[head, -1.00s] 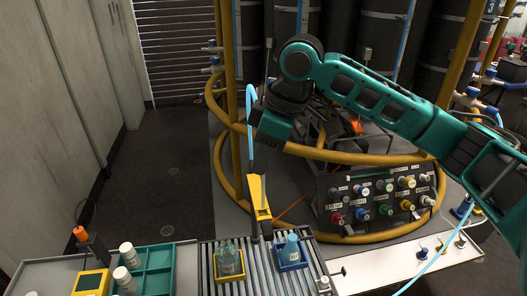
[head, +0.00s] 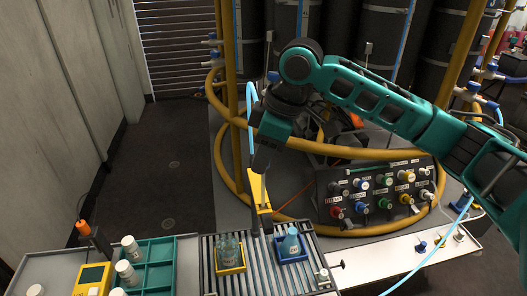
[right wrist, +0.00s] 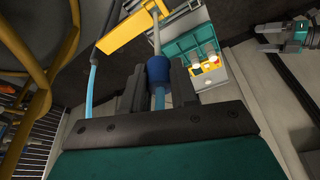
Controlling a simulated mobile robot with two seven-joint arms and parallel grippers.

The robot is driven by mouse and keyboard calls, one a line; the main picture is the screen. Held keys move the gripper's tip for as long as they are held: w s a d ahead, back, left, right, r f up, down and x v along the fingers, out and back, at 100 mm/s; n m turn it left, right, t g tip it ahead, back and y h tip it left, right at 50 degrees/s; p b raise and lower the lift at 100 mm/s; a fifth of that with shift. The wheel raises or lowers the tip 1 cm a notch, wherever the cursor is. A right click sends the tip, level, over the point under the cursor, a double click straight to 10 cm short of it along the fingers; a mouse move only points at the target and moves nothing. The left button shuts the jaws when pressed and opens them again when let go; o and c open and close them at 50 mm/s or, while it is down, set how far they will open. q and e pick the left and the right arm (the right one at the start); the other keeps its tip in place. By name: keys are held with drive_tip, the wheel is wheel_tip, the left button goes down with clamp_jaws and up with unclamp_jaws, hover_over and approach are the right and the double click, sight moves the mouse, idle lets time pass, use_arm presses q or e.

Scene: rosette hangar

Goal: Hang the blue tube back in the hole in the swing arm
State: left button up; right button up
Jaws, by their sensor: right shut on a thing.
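My right gripper (head: 262,158) is just above the yellow swing arm (head: 258,190) in the head view. In the right wrist view its dark fingers (right wrist: 158,85) are shut on the blue tube's dark blue collar (right wrist: 157,68). Light blue hose shows between the fingers, and a grey tip points away past the swing arm's end (right wrist: 125,33). The tip overlaps that end; I cannot tell whether it is in the hole. My left gripper (right wrist: 265,37) shows at the upper right of the right wrist view, fingers apart and empty. It is outside the head view.
Below the swing arm, a roller conveyor (head: 240,288) carries a yellow tray (head: 231,270) and a blue tray (head: 294,256) with bottles. A teal rack (head: 160,252) stands left. A knob panel (head: 345,190) and yellow pipe rails (head: 231,80) stand close by.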

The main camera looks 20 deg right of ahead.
drive_tip(key=shift+f, duration=0.85)
hover_over(264, 206)
drive_tip(key=shift+w+f, duration=0.2)
drive_tip(key=shift+f, duration=2.1)
drive_tip(key=shift+f+b, duration=0.55)
drive_tip(key=shift+f, duration=1.75)
